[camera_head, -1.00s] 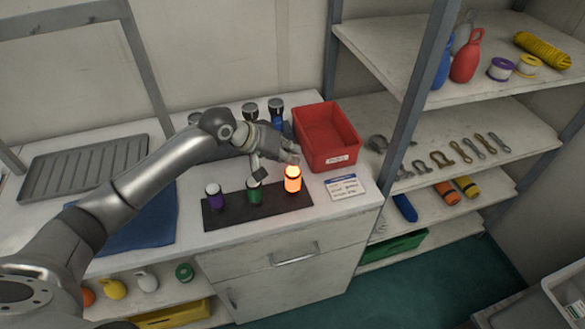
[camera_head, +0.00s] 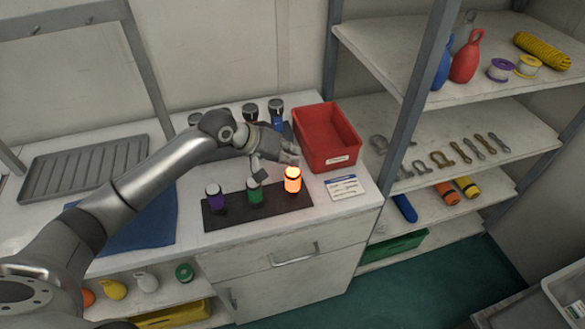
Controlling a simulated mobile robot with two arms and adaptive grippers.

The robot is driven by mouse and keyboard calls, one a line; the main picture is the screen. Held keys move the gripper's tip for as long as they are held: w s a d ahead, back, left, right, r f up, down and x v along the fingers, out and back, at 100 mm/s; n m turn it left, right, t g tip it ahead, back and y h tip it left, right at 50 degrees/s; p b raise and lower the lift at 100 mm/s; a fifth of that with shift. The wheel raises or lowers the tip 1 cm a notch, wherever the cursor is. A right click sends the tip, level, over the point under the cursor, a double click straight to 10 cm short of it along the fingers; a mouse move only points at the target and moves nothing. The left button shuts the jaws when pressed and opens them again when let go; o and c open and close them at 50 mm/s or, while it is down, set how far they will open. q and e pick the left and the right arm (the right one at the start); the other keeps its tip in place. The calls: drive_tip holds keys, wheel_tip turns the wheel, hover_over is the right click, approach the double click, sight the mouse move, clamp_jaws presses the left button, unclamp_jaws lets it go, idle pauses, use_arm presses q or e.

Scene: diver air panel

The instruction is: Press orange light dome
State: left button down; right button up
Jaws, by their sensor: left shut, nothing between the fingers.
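The orange light (camera_head: 292,184) stands upright at the right end of a dark panel (camera_head: 231,213) on the white counter. Its dome glows bright orange and white at the top. A green light (camera_head: 254,194) stands in the middle of the panel and a purple light (camera_head: 214,199) at its left end. My left gripper (camera_head: 293,161) is shut and empty, just above and behind the orange light's dome. I cannot tell whether its tips touch the dome. My right gripper is out of view.
A red bin (camera_head: 347,162) stands just behind and right of the orange light. A white card (camera_head: 345,187) lies to its right. Several dark torches (camera_head: 276,110) stand at the back. A blue mat (camera_head: 145,222) and a grey ribbed tray (camera_head: 80,172) lie to the left.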

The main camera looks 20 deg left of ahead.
use_arm(q)
drive_tip(key=shift+f, duration=0.5)
idle(0.3)
drive_tip(key=shift+r+p, duration=0.65)
drive_tip(key=shift+p, duration=0.35)
wheel_tip(320, 180, up, 6)
drive_tip(key=p, duration=0.6)
drive_tip(key=shift+p, duration=0.4)
